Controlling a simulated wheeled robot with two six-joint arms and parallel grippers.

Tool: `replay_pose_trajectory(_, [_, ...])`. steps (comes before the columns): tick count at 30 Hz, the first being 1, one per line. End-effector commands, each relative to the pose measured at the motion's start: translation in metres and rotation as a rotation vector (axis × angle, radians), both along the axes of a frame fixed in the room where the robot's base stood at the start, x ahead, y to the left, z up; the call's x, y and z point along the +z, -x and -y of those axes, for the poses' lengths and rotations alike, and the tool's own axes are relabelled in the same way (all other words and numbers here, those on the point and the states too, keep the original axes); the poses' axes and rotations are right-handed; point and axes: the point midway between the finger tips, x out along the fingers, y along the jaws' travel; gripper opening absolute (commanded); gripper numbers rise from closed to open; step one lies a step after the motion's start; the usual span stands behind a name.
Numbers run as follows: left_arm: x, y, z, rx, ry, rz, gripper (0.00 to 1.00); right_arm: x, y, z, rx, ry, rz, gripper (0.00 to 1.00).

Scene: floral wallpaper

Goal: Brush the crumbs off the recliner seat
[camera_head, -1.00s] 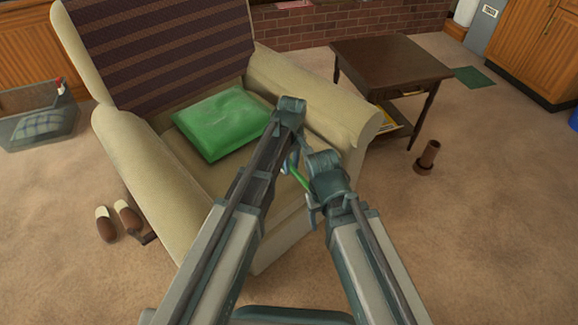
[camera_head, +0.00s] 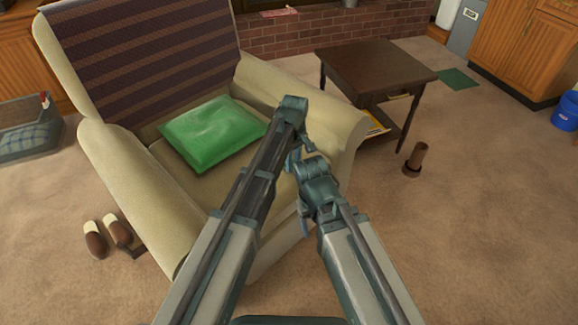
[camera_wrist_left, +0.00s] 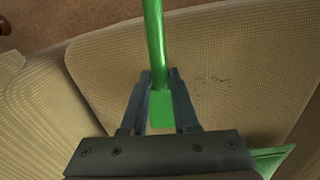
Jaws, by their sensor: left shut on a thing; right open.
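The beige recliner (camera_head: 110,165) fills the left and middle of the head view. Its seat shows in the left wrist view (camera_wrist_left: 250,60), with a small patch of dark crumbs (camera_wrist_left: 214,80) right of my fingers. My left gripper (camera_head: 293,160) is over the seat's right part. In the left wrist view, my left gripper (camera_wrist_left: 160,100) is shut on a green handle (camera_wrist_left: 154,45); its far end is out of frame. My right gripper (camera_head: 303,215) is open, lower and close to the left one, near the seat's front. The crumbs cannot be made out in the head view.
A green cushion (camera_head: 213,133) lies on the seat against the striped backrest cover (camera_head: 145,60). A dark side table (camera_head: 375,65) stands to the right. Slippers (camera_head: 96,240) lie at left and a brown holder (camera_head: 416,160) at right on the carpet.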

Motion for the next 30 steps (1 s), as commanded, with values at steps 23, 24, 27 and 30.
replay_pose_trajectory(23, [-0.001,0.011,-0.009,-0.001,0.001,0.001,0.00,-0.001,0.000,0.000,0.000,0.000,0.000,0.64])
replay_pose_trajectory(24, [-0.002,0.014,-0.011,-0.001,0.001,0.001,0.00,-0.002,0.000,0.000,0.000,0.000,0.000,0.64])
replay_pose_trajectory(27, [-0.002,0.019,-0.017,-0.001,0.001,0.001,0.00,-0.002,0.000,0.000,0.000,0.000,0.000,0.64])
replay_pose_trajectory(30, [-0.002,0.020,-0.019,0.000,0.000,0.000,0.00,-0.003,0.000,0.000,0.000,0.000,0.000,0.64])
